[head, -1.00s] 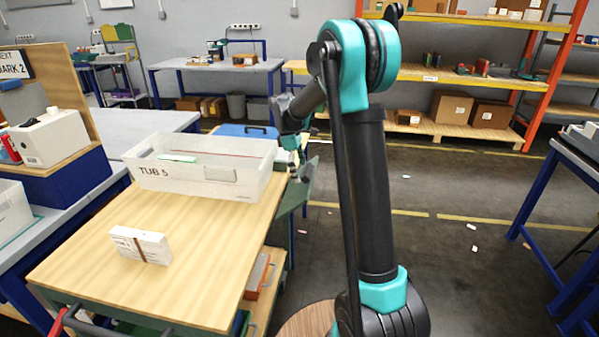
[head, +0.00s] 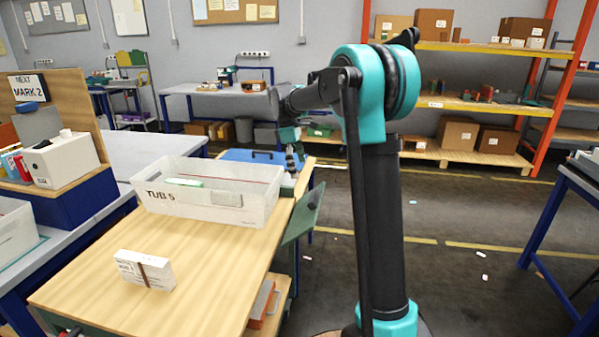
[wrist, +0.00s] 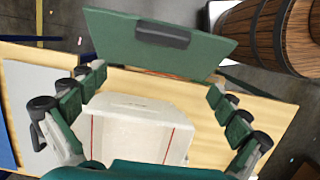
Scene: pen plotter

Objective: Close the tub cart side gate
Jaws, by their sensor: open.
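The side gate (head: 303,212) is a green panel on the right side of the wooden-topped cart (head: 185,255). It leans outward from the cart. In the wrist view the gate (wrist: 195,45) fills the upper middle, with a dark handle (wrist: 161,34) near its outer edge. My gripper (head: 292,158) is above the cart's right edge, near the tub's far right corner. In the wrist view my gripper (wrist: 155,78) has its fingers spread wide with nothing held between them. The gate appears beyond the fingertips; contact cannot be told.
A translucent tub (head: 210,202) marked TUB 5 stands on the cart, close to the gate side. A white box (head: 145,270) lies nearer the front. A wooden barrel (wrist: 270,35) shows beside the gate. Open floor (head: 460,215) lies to the right.

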